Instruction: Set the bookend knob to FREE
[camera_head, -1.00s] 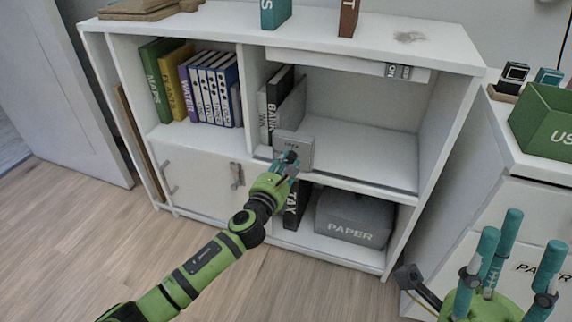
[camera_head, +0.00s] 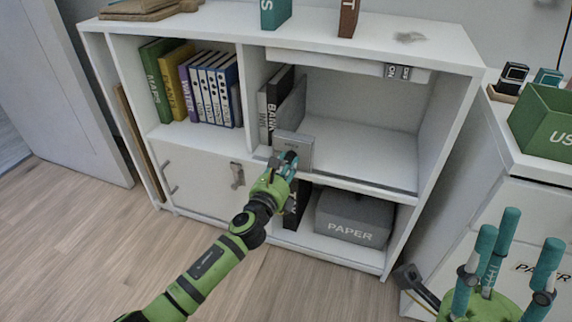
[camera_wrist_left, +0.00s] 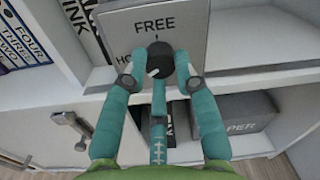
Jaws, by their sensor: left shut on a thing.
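The grey bookend (camera_head: 305,150) stands at the front of the middle shelf, beside dark and white books. In the left wrist view its face (camera_wrist_left: 112,25) reads FREE above the knob, with a partly covered label starting "HO" to the left. The round black knob (camera_wrist_left: 159,55) has a pale mark at its lower left, towards the "HO" side and not at FREE. My left gripper (camera_head: 287,160) is shut on the knob; its teal fingers (camera_wrist_left: 160,68) press either side of it. My right gripper (camera_head: 508,245) is open and empty at the lower right.
The shelf's front edge (camera_head: 370,187) runs just below the bookend. A grey PAPER box (camera_head: 353,217) and a dark book stand in the compartment below. The shelf right of the bookend is clear. A green box (camera_head: 545,125) sits on the right-hand cabinet.

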